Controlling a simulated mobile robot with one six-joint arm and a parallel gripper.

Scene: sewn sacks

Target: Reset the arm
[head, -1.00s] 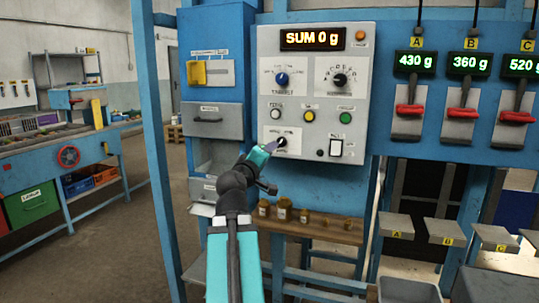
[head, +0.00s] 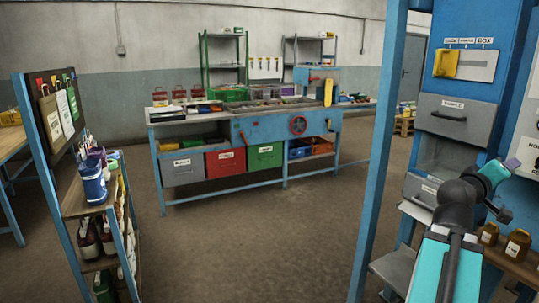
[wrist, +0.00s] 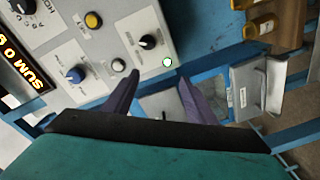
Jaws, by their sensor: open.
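My gripper (head: 511,165) is at the right of the head view, at the end of my teal and dark grey arm, in front of the blue machine. In the wrist view my gripper (wrist: 160,100) shows two purple fingers spread apart with nothing between them. Beyond the fingers is the grey control panel (wrist: 105,25) with a black knob (wrist: 148,42), a blue knob (wrist: 76,74) and a yellow button (wrist: 93,20). The fingers look apart from the panel.
A blue workbench (head: 262,130) with coloured bins stands at the back middle. A shelf rack (head: 85,210) with bottles is at the left. A blue post (head: 378,150) stands left of my arm. Brown jars (head: 517,244) sit on a ledge below my gripper. The middle floor is clear.

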